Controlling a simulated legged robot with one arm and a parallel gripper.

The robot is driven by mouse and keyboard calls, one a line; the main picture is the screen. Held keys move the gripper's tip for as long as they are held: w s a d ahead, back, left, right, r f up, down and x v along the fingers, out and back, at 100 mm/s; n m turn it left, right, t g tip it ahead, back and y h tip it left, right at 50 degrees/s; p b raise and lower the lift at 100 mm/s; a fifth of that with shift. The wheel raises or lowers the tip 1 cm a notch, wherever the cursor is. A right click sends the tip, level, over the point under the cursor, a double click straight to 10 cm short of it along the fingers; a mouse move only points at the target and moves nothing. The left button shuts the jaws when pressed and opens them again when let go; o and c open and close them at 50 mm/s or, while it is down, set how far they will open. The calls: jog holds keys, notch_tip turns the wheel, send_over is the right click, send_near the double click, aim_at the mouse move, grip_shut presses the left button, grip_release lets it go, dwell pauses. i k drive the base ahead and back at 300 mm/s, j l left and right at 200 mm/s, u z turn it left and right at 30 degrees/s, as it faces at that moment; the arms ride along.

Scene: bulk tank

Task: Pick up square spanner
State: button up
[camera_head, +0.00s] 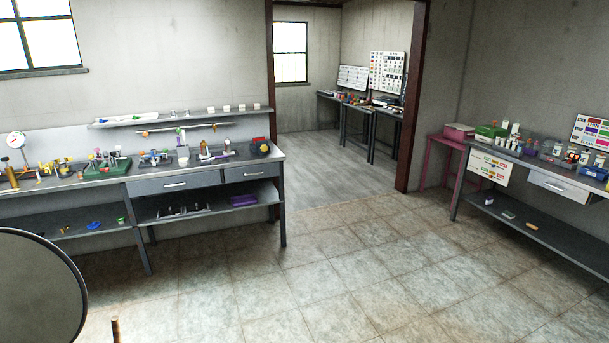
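I cannot make out a square spanner in this view; the small tools on the benches are too far and small to tell apart. The left workbench (150,185) carries many small coloured tools and fittings along its top. Its lower shelf (160,211) holds a few small items, with a purple box (244,200) at the right end. The right workbench (500,156) carries jars, bottles and boxes. My gripper is not in view.
Tiled floor (330,270) is clear between the benches. A doorway with a brown frame (411,95) opens to a back room with dark tables (372,110). A pink table (446,142) stands right of it. A dark rounded shape (38,290) fills the lower left.

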aim_at(223, 156)
jog(key=i+u, duration=0.1)
jog(key=i, duration=0.4)
jog(key=i+l+u, duration=0.15)
jog(key=i, duration=0.35)
jog(key=i+l+u, duration=0.1)
jog(key=i, duration=0.4)
jog(key=i+l+u, duration=0.1)
jog(key=i+l, duration=0.15)
jog(key=i, duration=0.25)
jog(key=i+j+u, duration=0.15)
jog(key=i+j, duration=0.2)
jog(key=i+j+u, duration=0.1)
jog(key=i+j, duration=0.15)
jog(key=i, duration=0.2)
jog(key=i+j+u, duration=0.15)
jog(key=i, duration=0.25)
jog(key=i+j, duration=0.1)
jog(key=j, duration=0.3)
jog(key=i+j, duration=0.1)
jog(key=j, duration=0.3)
jog(key=i+j, duration=0.1)
jog(key=j, duration=0.25)
